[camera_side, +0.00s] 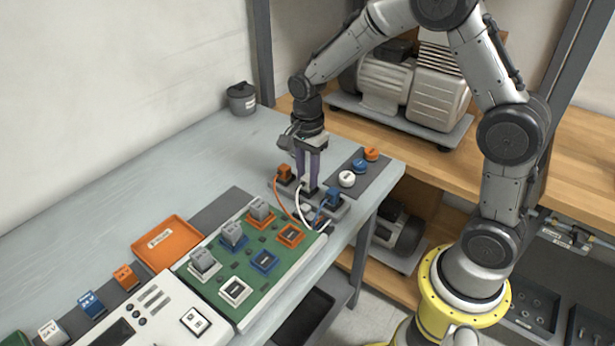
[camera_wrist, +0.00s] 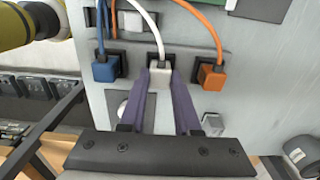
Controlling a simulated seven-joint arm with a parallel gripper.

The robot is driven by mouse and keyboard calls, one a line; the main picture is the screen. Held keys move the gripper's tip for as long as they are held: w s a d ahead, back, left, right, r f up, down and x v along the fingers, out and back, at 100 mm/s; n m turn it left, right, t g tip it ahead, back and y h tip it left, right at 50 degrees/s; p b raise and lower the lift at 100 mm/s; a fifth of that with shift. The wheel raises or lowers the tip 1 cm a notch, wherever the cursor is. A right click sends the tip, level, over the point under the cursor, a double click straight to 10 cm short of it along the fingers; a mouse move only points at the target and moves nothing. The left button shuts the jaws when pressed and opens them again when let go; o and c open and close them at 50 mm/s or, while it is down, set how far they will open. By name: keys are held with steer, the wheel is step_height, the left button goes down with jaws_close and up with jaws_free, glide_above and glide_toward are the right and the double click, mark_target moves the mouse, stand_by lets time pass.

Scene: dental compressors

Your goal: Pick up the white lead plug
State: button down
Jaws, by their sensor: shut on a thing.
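The white lead plug (camera_wrist: 159,79) stands between my gripper's two purple fingers in the wrist view, with its white cable (camera_wrist: 146,15) running up out of the picture. My gripper (camera_side: 308,188) is shut on it, pointing down at the grey holder (camera_side: 325,203) near the table's right end. In the side view the fingers hide most of the plug, and only the white cable (camera_side: 299,207) shows clearly. I cannot tell whether the plug is still seated in its socket. The orange lead plug (camera_side: 284,172) and the blue lead plug (camera_side: 333,195) sit on either side of it.
White, blue and orange round caps (camera_side: 347,179) sit on a dark strip to the right. A green board (camera_side: 215,290) with coloured sockets and grey-topped plugs lies in front. An orange tray (camera_side: 166,242) lies farther left. The grey table (camera_side: 150,195) is clear behind them.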

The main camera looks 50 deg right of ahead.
mark_target(308, 177)
steer(key=shift+r, duration=0.4)
step_height(308, 177, up, 3)
steer(key=shift+s+f, duration=0.15)
steer(key=shift+f, duration=0.05)
steer(key=s+r, duration=0.9)
steer(key=s, duration=0.4)
steer(key=shift+s+a, duration=0.35)
steer(key=shift+a, duration=0.05)
steer(key=shift+r, duration=0.1)
steer(key=n, duration=1.8)
